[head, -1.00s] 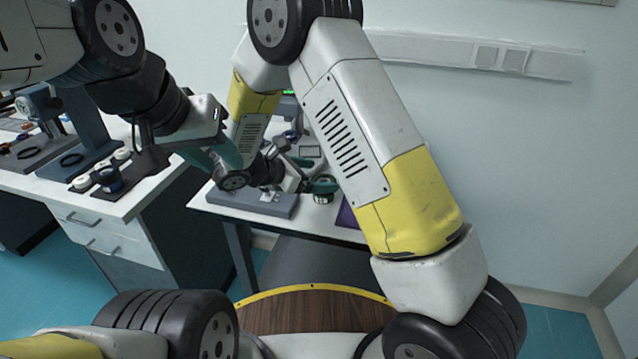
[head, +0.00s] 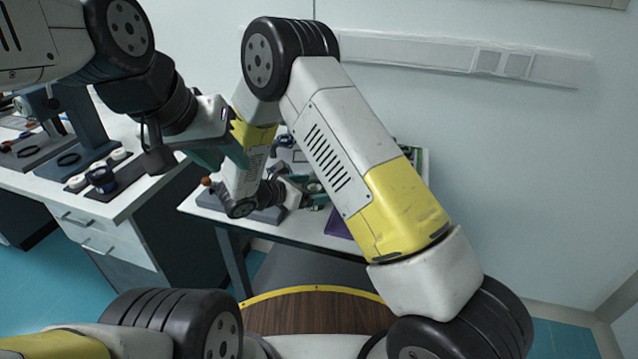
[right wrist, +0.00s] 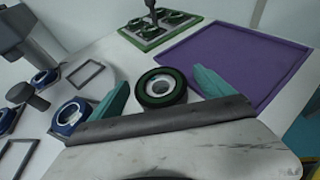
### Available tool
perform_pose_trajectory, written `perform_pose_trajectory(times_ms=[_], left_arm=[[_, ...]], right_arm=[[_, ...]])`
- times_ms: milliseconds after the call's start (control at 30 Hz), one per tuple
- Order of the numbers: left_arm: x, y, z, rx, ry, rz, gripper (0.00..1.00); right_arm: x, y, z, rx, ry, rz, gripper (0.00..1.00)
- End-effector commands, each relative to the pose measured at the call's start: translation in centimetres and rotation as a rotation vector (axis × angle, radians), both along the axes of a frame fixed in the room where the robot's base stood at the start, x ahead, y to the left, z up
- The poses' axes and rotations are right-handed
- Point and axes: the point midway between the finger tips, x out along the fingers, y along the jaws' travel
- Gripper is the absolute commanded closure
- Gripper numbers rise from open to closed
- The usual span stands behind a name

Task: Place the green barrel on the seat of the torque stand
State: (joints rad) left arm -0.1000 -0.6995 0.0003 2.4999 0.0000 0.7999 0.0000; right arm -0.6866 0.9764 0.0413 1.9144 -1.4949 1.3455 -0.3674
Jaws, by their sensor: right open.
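The green barrel (right wrist: 161,87) is a short round piece with a dark green rim and a pale centre. In the right wrist view it stands on the white table between the two teal fingers of my right gripper (right wrist: 160,92). The fingers are apart, with a gap visible on the right side. In the head view my right gripper (head: 302,190) is low over the far table, and my arm hides much of that spot. My left gripper (head: 222,150) is raised over the gap between the tables; its jaw opening is unclear. I cannot tell surely which fixture is the torque stand.
A purple tray (right wrist: 240,52) lies right of the barrel, and a green rack (right wrist: 160,27) with several round pieces stands behind. Blue-ringed parts (right wrist: 70,115) and a thin square frame (right wrist: 86,75) lie left. A dark upright fixture (right wrist: 22,40) stands at far left.

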Motion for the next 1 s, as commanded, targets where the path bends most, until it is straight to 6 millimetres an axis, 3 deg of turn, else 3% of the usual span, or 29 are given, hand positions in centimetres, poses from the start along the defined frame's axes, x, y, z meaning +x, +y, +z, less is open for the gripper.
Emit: perform_pose_trajectory(times_ms=[100,500,767,1000], left_arm=[[0.0,0.0,0.0,0.000,-0.001,0.000,0.64],[0.0,0.0,0.0,0.000,0.000,0.000,0.64],[0.0,0.0,0.0,0.000,0.000,0.000,0.64],[0.0,0.0,0.0,0.000,0.000,0.000,0.64]], right_arm=[[0.0,0.1,0.0,0.000,0.000,0.001,0.08],[0.0,0.0,0.1,0.000,-0.002,0.001,0.87],[0.0,0.1,0.6,0.001,-0.002,0.000,0.89],[0.0,0.1,4.8,0.004,-0.006,0.000,0.89]])
